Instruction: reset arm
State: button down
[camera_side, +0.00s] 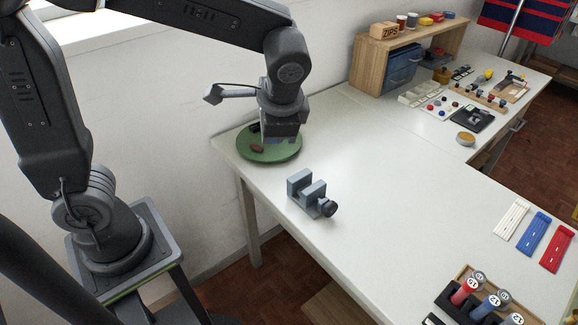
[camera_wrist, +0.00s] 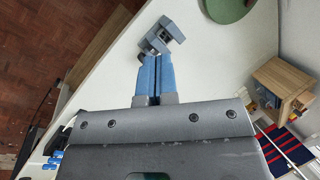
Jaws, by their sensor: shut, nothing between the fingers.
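My gripper (camera_side: 280,139) points down over the round green plate (camera_side: 284,157) at the left end of the white table in the side view. In the wrist view, the two blue fingers of my gripper (camera_wrist: 154,57) lie side by side, shut, with nothing seen between them. The height of the fingertips over the plate is hard to tell. The green plate also shows at the top of the wrist view (camera_wrist: 228,9).
A grey vise (camera_side: 309,193) stands on the table in front of the plate, and it shows beyond the fingers in the wrist view (camera_wrist: 163,36). A wooden shelf (camera_side: 372,67) stands at the back. A rack of numbered handles (camera_side: 487,298) is at front right. The table's middle is clear.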

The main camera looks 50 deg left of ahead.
jog(key=s+a+r+n+t+h, duration=0.2)
jog(key=s+n, duration=0.1)
jog(key=s, duration=0.2)
jog(key=s+a+r+n+t+h, duration=0.2)
jog(key=s+n, duration=0.1)
jog(key=s, duration=0.3)
jog(key=shift+t, duration=0.3)
